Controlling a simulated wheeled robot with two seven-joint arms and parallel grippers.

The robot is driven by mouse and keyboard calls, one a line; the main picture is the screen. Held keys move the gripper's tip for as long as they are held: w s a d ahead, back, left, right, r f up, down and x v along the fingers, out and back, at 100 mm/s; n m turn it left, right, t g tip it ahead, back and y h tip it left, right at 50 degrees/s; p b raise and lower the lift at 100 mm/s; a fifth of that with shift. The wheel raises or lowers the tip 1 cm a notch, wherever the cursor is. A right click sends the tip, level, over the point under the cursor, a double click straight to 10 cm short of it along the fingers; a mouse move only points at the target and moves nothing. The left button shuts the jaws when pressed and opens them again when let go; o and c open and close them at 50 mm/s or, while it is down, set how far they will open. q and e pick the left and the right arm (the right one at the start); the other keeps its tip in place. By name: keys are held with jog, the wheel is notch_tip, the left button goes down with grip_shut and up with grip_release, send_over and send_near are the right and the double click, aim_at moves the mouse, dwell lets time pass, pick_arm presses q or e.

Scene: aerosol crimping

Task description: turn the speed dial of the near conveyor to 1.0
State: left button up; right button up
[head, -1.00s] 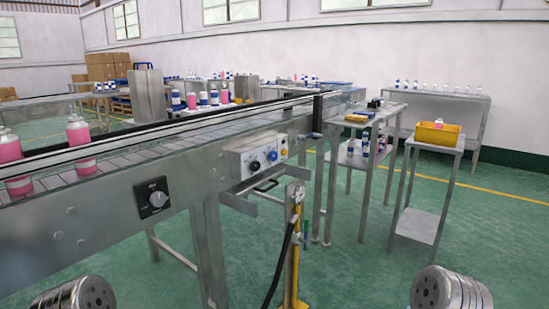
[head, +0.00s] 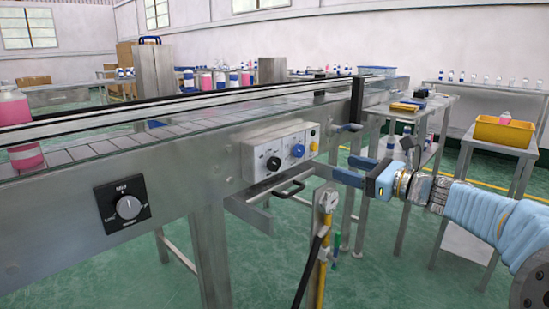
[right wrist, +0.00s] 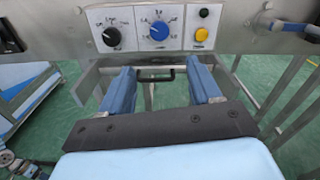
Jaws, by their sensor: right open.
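The near conveyor (head: 215,150) runs from lower left to back right, with a control box (head: 262,140) on its side. The box carries a blue dial (head: 298,151) with a numbered scale, left of a yellow button (head: 314,146) and right of a black knob (head: 273,163). In the right wrist view the blue dial (right wrist: 159,31) is ahead of the fingers; its exact setting is too small to read. My right gripper (head: 346,154) is open and empty, right of the box and apart from it. Its two blue fingers (right wrist: 160,72) point toward the panel. My left gripper is out of view.
A separate black-plated dial (head: 129,207) is on the conveyor's side at left. A black handle (head: 287,188) sticks out below the box. A yellow bin (head: 503,131) stands on a table at right.

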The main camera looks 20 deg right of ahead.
aim_at(301, 152)
jog(key=x, duration=0.9)
jog(key=p+x, duration=0.1)
jog(key=x, duration=0.3)
jog(key=shift+w+a+r, duration=0.2)
jog(key=shift+a+r, duration=0.05)
jog(key=shift+r, duration=0.15)
jog(key=shift+c, duration=0.3)
jog(key=c, duration=1)
